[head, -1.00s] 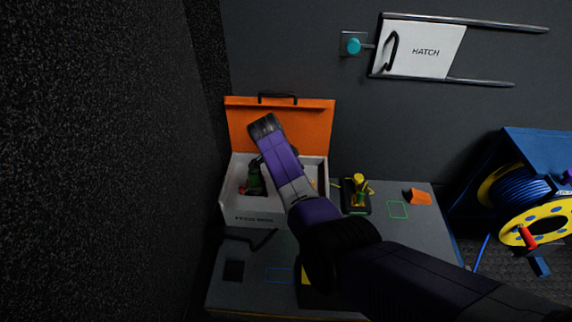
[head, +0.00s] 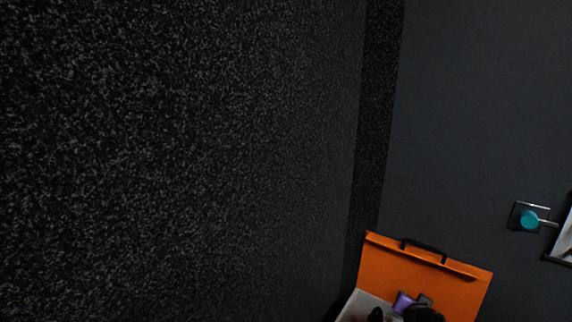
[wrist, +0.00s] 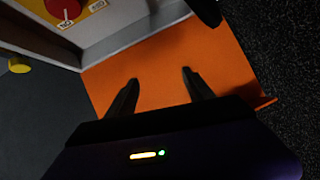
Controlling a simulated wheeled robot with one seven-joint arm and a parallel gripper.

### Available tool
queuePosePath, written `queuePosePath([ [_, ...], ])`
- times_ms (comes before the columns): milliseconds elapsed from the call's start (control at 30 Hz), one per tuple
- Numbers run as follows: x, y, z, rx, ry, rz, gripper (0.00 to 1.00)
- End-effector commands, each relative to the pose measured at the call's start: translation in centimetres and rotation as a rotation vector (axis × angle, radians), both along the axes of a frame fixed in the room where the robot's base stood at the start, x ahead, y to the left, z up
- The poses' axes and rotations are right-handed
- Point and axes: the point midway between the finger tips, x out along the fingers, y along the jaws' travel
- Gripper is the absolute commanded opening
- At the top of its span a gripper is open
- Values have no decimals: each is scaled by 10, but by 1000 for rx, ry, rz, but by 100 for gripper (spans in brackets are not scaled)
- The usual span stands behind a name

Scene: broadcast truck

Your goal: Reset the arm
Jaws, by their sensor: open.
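My gripper (wrist: 160,82) shows in the wrist view with its two dark fingers apart and nothing between them. Behind the fingers is the orange lid (wrist: 195,50) of the case. In the head view only a dark and purple bit of my arm (head: 404,303) shows at the bottom, in front of the open orange lid (head: 390,268). The rest of my arm is out of that view.
The pale case wall (wrist: 125,30) lies beside the lid. A yellow panel with a red knob (wrist: 63,8) is at upper left in the wrist view. A speckled dark wall (head: 180,160) fills the head view's left. A teal knob (head: 529,220) is at right.

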Motion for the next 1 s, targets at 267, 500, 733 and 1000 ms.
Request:
queuePosePath([
  [267, -81, 28, -5, -215, -174, 212, 61],
  [500, -170, 61, 7, -352, -295, 346, 61],
  [733, -262, 93, 31, -439, -389, 436, 61],
  [1000, -368, 123, 72, -481, -457, 498, 61],
])
